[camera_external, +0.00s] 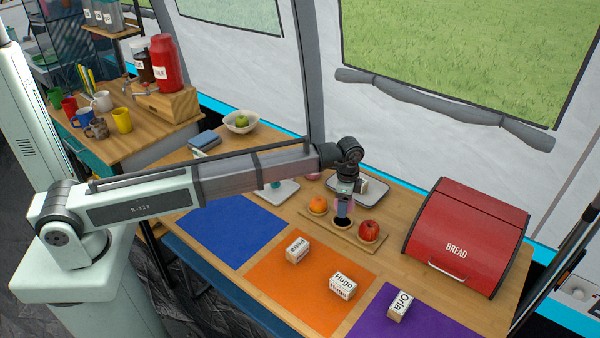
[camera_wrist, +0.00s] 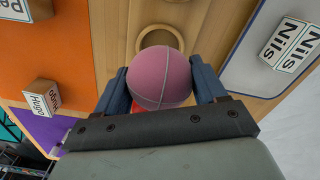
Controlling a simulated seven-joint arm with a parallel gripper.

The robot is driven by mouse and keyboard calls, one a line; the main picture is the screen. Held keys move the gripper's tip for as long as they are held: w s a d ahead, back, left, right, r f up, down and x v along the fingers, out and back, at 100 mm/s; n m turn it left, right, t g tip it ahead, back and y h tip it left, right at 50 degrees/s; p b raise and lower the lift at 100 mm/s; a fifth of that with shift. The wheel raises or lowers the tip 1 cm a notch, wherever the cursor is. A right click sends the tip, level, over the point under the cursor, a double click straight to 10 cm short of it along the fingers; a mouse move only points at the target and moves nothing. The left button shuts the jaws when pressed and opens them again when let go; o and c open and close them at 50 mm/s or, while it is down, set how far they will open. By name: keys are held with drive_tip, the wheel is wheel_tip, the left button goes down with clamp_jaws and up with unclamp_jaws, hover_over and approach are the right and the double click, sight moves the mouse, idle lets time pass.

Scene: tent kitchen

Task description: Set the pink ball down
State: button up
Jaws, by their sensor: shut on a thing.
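My gripper (camera_external: 344,207) hangs above a wooden board (camera_external: 319,221) in the external view, between an orange (camera_external: 318,205) and a red apple (camera_external: 369,230). In the wrist view the dark-blue fingers of my gripper (camera_wrist: 161,82) are shut on the pink ball (camera_wrist: 160,66), one on each side. The ball is mostly hidden by the fingers in the external view. A round hole (camera_wrist: 160,36) in the board shows just past the ball in the wrist view, partly covered by it. A bit of red shows below the ball.
Blue (camera_external: 232,227), orange (camera_external: 268,272) and purple (camera_external: 418,318) mats carry or adjoin name blocks; one reads Hugo (camera_external: 342,286). A grey tray (camera_external: 374,192) lies behind the board, with a Nils block (camera_wrist: 290,45) on it. A red bread box (camera_external: 468,237) stands at the right.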

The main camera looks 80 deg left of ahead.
drive_tip(key=shift+f, duration=2.45)
drive_tip(key=shift+f, duration=0.1)
drive_tip(key=o, duration=1)
wheel_tip(320, 180, up, 12)
drive_tip(key=shift+r, duration=0.15)
